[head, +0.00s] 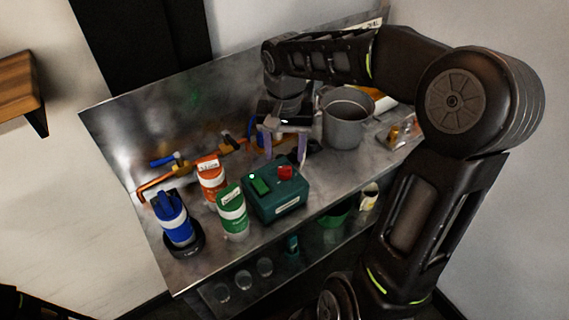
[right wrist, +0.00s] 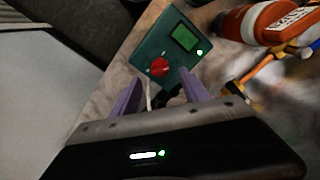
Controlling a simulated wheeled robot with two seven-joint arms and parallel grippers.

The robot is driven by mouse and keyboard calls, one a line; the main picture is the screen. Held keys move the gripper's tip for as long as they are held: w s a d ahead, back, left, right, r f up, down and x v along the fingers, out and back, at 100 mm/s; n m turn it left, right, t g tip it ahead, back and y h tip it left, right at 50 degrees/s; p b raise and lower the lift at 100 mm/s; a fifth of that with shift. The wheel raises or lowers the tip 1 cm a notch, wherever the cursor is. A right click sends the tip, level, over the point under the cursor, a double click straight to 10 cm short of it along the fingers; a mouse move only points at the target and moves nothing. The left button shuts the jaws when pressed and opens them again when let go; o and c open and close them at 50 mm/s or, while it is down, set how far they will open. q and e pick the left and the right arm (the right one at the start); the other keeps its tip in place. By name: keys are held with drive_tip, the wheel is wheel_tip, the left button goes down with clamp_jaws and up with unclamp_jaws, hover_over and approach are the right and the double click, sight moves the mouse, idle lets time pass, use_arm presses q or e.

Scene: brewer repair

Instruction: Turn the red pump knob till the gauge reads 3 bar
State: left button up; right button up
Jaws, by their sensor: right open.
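The red pump knob (head: 285,172) sits on top of a teal pump box (head: 277,206) on the steel counter. A small green display (head: 261,185) is beside the knob; its reading is too small to make out. My right gripper (head: 285,150) is open, its purple fingers just behind the box. In the right wrist view the red knob (right wrist: 160,67) and the green display (right wrist: 184,38) lie beyond the open fingers (right wrist: 160,98), with nothing between them but a pale cable. My left gripper does not show.
A grey pot (head: 346,120) stands at the back right. Copper pipes with blue valve handles (head: 168,160) run along the back left.

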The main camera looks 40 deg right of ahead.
sight(285, 167)
wheel_tip(285, 167, down, 6)
drive_tip(key=shift+r+p, duration=0.1)
drive_tip(key=shift+p, duration=0.3)
drive_tip(key=shift+c, duration=0.4)
clamp_jaws()
